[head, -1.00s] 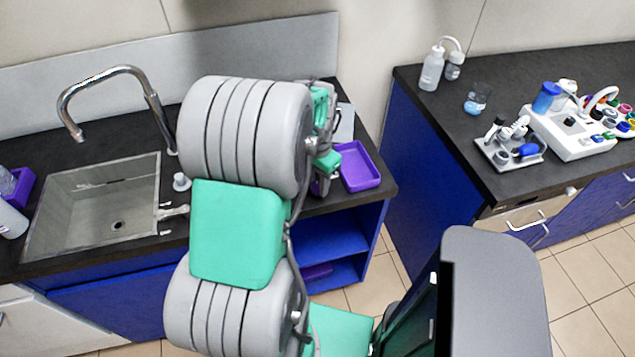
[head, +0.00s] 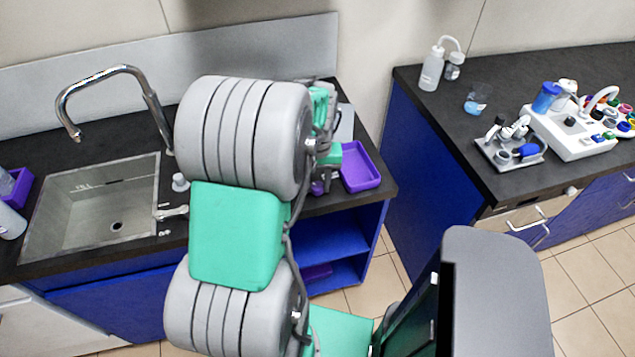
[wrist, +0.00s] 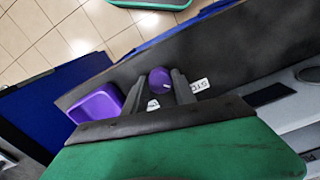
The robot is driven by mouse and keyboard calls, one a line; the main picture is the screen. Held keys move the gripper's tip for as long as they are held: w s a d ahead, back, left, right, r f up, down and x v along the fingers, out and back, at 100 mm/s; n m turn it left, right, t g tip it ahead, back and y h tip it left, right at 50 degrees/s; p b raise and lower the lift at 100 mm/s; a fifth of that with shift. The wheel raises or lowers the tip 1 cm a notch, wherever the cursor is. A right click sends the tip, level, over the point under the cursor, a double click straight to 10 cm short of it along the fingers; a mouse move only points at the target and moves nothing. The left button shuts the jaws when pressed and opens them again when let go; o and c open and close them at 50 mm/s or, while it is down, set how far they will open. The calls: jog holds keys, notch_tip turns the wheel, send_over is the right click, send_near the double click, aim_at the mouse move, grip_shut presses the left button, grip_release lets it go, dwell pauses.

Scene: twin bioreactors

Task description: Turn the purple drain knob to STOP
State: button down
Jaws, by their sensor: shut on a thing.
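The purple drain knob (wrist: 160,80) shows in the wrist view between the two dark fingers of my gripper (wrist: 158,88), which is shut on it. A white line runs across the knob's face. A white label (wrist: 200,86) with partly readable letters, apparently "STO", lies just right of the knob. Another small white label (wrist: 153,105) is partly hidden by the fingers. In the head view my arm hides most of the gripper; a bit of purple (head: 317,188) shows below it, probably the knob.
A purple tray (head: 360,167) sits on the dark counter right beside my gripper, also in the wrist view (wrist: 97,108). The sink (head: 95,205) with its tall tap (head: 110,75) is left of my arm. A second counter (head: 440,110) with bottles and equipment stands across a gap.

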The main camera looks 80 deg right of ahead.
aim_at(317, 186)
jog(key=shift+n, duration=0.3)
jog(key=c, duration=1)
grip_release()
notch_tip(317, 186, up, 8)
jog(key=shift+f+b, duration=0.1)
jog(key=shift+b, duration=0.3)
